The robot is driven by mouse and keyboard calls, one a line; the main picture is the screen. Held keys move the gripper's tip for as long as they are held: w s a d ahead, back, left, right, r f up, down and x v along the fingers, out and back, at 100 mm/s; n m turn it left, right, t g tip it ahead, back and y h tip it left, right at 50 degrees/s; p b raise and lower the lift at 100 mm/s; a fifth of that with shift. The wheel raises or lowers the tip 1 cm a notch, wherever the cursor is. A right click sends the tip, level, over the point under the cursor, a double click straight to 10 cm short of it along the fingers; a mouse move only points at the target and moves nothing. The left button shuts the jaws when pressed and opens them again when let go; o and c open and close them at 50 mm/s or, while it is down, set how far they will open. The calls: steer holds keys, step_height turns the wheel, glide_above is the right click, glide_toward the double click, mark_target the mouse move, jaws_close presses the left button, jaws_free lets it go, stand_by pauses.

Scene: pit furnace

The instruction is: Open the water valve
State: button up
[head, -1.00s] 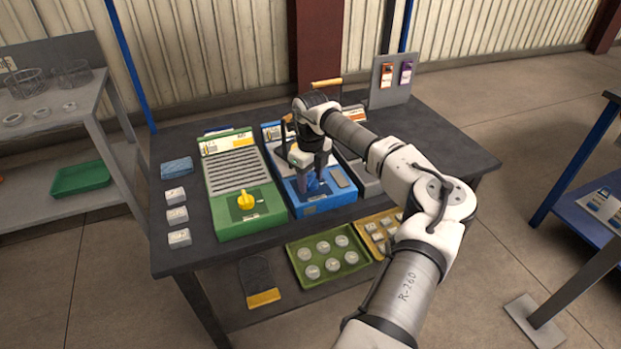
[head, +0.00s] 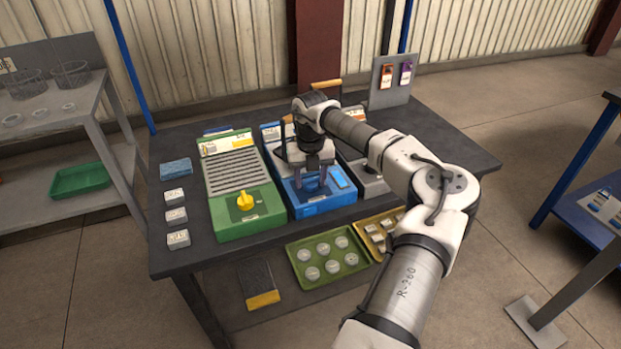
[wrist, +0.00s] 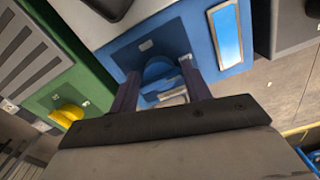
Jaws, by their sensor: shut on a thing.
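The water valve is a blue knob (wrist: 158,72) on a blue panel box (head: 322,205) in the middle of the table. My gripper (head: 314,182) reaches down over it from above. In the wrist view my gripper's two dark fingers (wrist: 160,92) stand on either side of the knob, shut on it. In the head view the fingers mostly hide the knob. A rectangular window (wrist: 227,36) on the panel, right of the knob, shows light blue; it also appears in the head view (head: 340,177).
A green panel box (head: 236,222) with a yellow knob (head: 245,201) stands close on the left. A grey box (head: 372,185) stands close on the right. Small labelled blocks (head: 175,215) and a blue sponge-like block (head: 175,169) lie at the table's left edge.

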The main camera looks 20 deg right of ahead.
mark_target(311, 179)
stand_by(0.3)
steer(key=o, duration=0.7)
step_height(311, 179, up, 14)
steer(key=b, duration=0.1)
stand_by(0.5)
